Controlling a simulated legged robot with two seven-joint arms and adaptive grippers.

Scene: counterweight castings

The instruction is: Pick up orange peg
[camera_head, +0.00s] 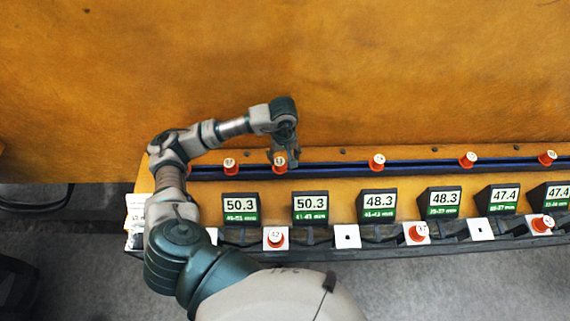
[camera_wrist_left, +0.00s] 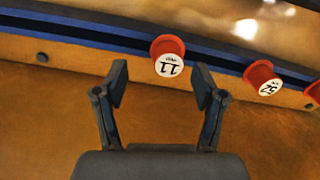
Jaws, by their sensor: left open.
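Several orange pegs with white numbered tops stand along a dark blue rail. My left gripper (camera_head: 284,154) is over one orange peg (camera_head: 280,168) on that rail, with its fingers pointing down at it. In the left wrist view, the open gripper (camera_wrist_left: 160,88) has the orange peg marked 11 (camera_wrist_left: 167,47) just past its fingertips, roughly centred between them. The fingers look apart from the peg and hold nothing. Another orange peg (camera_wrist_left: 262,74) is to the right there. My right gripper is not in view.
More orange pegs stand on the rail, such as one to the right (camera_head: 377,161). A front row holds white squares with some pegs (camera_head: 275,238) and an empty-looking square (camera_head: 347,237). Number displays (camera_head: 310,206) stand between the rows. The brown surface behind is clear.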

